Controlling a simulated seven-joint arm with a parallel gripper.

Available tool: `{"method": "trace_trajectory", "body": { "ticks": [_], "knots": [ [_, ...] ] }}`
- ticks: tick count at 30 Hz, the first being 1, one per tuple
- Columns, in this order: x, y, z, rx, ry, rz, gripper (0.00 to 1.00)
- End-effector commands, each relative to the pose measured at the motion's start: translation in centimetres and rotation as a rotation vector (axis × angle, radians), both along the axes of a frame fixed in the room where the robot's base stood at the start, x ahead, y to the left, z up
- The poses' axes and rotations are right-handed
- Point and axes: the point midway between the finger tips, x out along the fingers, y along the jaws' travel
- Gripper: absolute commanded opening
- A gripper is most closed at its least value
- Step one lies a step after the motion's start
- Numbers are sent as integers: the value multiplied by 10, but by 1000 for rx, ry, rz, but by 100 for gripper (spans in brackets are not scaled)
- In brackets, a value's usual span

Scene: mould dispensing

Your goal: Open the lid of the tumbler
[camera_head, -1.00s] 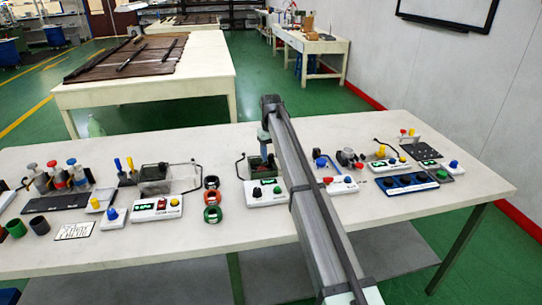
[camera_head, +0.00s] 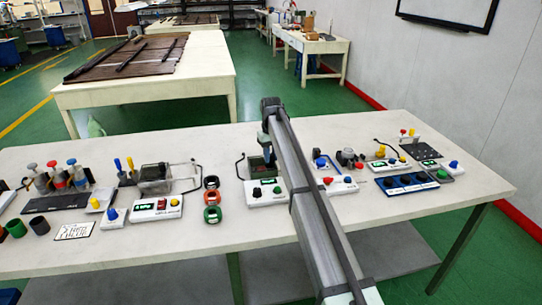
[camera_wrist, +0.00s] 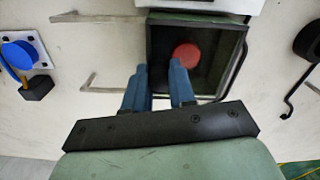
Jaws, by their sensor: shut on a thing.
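The tumbler (camera_head: 256,166) is a small dark green, clear-walled box behind a white control unit, near the middle of the bench. In the wrist view the tumbler (camera_wrist: 233,70) fills the upper middle, with a red round thing (camera_wrist: 186,54) inside. My gripper (camera_wrist: 160,69) has blue fingers at the box's near-left edge, a narrow gap between them. It is shut on the tumbler's lid, though the gripped part is mostly hidden by the fingers. In the head view my gripper (camera_head: 267,146) is at the box, partly behind my arm. The lid's exact angle cannot be told.
Left of the tumbler are coloured rings (camera_head: 212,197) and a second clear box (camera_head: 157,174). Right of my arm stand a blue tray (camera_head: 406,183) and several small units with knobs. The bench's front strip (camera_head: 270,228) is mostly clear.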

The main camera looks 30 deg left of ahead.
Motion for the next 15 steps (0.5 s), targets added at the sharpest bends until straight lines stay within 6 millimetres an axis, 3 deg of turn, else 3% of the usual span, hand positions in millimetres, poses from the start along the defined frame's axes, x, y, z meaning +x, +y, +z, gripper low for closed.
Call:
{"method": "trace_trajectory", "body": {
  "ticks": [15],
  "knots": [
    [7,-7,0,0,0,-1,0]
  ]
}}
